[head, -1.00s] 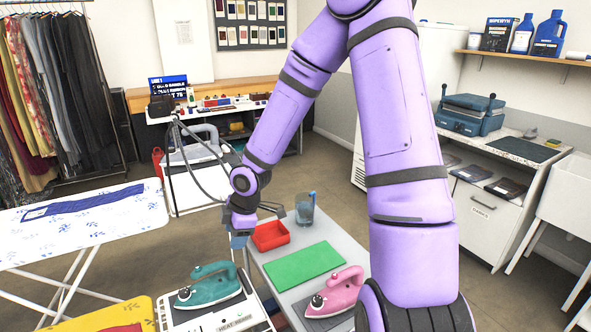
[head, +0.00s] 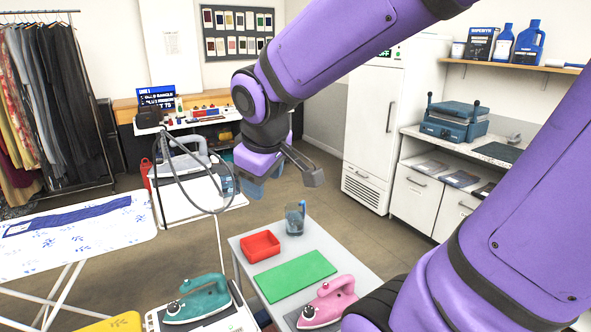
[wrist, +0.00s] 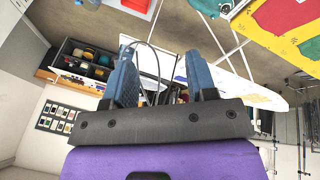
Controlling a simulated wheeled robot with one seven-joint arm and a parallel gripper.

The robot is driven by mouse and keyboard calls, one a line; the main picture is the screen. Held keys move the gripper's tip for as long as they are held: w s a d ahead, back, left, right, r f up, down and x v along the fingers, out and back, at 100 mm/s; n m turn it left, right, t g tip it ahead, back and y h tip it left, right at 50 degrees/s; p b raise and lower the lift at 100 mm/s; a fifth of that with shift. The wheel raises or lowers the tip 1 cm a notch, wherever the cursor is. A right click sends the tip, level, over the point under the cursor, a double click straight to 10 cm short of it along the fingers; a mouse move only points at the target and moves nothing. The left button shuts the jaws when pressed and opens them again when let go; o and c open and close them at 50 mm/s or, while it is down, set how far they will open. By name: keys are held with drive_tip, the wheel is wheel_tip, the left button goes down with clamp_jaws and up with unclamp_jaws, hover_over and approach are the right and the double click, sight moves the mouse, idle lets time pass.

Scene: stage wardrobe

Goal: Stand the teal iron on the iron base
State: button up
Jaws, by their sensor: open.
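The teal iron (head: 203,302) lies flat, soleplate down, on a white-edged stand with a dark top (head: 232,322) at the bottom of the head view. The stand carries a printed label; I cannot tell whether it is the iron base. A teal patch, probably this iron, shows at the top edge of the wrist view (wrist: 208,6). My gripper (head: 285,180) is open and empty, raised well above and beyond the iron. Its two blue-padded fingers are apart in the wrist view (wrist: 162,72).
A pink iron (head: 335,300), green mat (head: 297,276), red tray (head: 260,247) and glass jug (head: 295,218) stand on a grey table right of the teal iron. A patterned ironing board (head: 80,235) is at left. A hose hangs from equipment (head: 185,168) behind my gripper.

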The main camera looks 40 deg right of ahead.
drive_tip(key=s+r+m+t+y, duration=0.1)
drive_tip(key=s+r+m+y, duration=0.1)
drive_tip(key=s+r, duration=0.3)
drive_tip(key=s+a+m, duration=0.1)
drive_tip(key=s, duration=0.3)
drive_tip(key=shift+s+m, duration=0.35)
drive_tip(key=shift+m, duration=0.05)
